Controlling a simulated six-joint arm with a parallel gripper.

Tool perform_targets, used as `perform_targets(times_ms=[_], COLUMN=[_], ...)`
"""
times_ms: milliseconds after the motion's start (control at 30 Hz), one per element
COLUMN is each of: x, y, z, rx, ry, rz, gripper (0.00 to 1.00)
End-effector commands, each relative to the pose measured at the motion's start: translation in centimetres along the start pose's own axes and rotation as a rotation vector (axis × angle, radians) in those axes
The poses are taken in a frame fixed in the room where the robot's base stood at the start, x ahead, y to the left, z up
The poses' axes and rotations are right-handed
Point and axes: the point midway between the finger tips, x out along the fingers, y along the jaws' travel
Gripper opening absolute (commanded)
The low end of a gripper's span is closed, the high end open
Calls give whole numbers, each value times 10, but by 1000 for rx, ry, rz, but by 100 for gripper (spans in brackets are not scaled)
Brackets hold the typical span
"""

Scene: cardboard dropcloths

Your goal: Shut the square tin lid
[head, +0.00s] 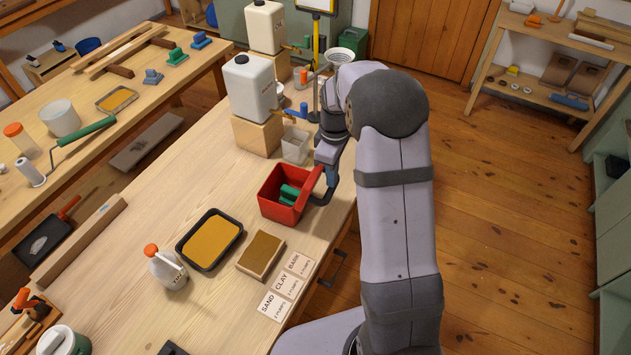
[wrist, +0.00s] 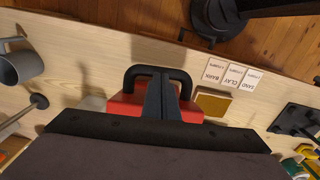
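The square red tin (head: 270,194) stands open near the right edge of the workbench, with green rolls (head: 289,194) inside. Its red lid (head: 309,187) is raised on the right side. In the wrist view, red parts of the tin or lid (wrist: 122,106) show on both sides of my fingers, with a black loop handle (wrist: 158,71) beyond. My gripper (head: 326,187) is low beside the lid's outer side. In the wrist view my gripper (wrist: 161,84) has its grey fingers together, overlapping the handle. I cannot tell whether they touch the lid or handle.
A clear container (head: 295,146) and a white jug on a wood block (head: 257,134) stand behind the tin. A sanding block (head: 261,255), a black tray (head: 209,240) and label cards (head: 286,287) lie in front. The floor to the right is clear.

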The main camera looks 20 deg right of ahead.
Motion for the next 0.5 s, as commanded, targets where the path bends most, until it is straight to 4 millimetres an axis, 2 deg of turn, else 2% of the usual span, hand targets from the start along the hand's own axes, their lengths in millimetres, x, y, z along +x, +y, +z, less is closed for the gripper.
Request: perform_targets(times_ms=[500], x=[2], y=[0], z=[-16], rx=[0], ry=[0], rz=[0], gripper=[0])
